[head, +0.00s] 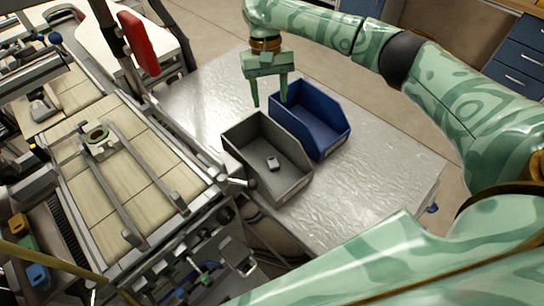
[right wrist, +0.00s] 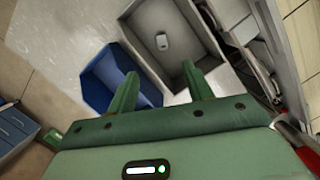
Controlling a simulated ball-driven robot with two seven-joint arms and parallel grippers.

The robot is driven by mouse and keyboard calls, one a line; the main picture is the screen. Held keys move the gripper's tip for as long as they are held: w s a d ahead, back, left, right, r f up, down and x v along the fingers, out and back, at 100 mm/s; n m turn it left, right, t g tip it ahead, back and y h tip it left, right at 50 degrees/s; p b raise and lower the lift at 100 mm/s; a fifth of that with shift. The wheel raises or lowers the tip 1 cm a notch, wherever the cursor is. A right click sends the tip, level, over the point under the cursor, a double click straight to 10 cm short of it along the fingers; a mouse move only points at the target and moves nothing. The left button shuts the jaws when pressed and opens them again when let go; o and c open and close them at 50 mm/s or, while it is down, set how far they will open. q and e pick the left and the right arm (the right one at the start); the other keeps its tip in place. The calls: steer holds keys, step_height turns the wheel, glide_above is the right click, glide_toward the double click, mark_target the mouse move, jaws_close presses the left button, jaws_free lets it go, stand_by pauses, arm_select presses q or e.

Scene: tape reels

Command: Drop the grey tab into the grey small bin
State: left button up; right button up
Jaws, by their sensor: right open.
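The grey small bin (head: 240,142) stands on the metal table, left of a blue bin. The grey tab (head: 272,163) lies on the floor of the grey bin. In the right wrist view the tab (right wrist: 162,41) also lies inside the grey bin (right wrist: 205,42). My right gripper (head: 270,102) is open and empty, above the back ends of the two bins and apart from them. Its two fingers (right wrist: 162,90) show spread in the right wrist view. My left gripper is not in view.
The blue bin (head: 333,112) stands right beside the grey bin. The metal table (head: 385,180) is clear to the right. A machine bench (head: 130,195) with rails stands at the left, close to the grey bin. A red part (head: 138,42) rises at upper left.

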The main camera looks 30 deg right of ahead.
steer(key=p+v, duration=0.3)
steer(key=v, duration=0.7)
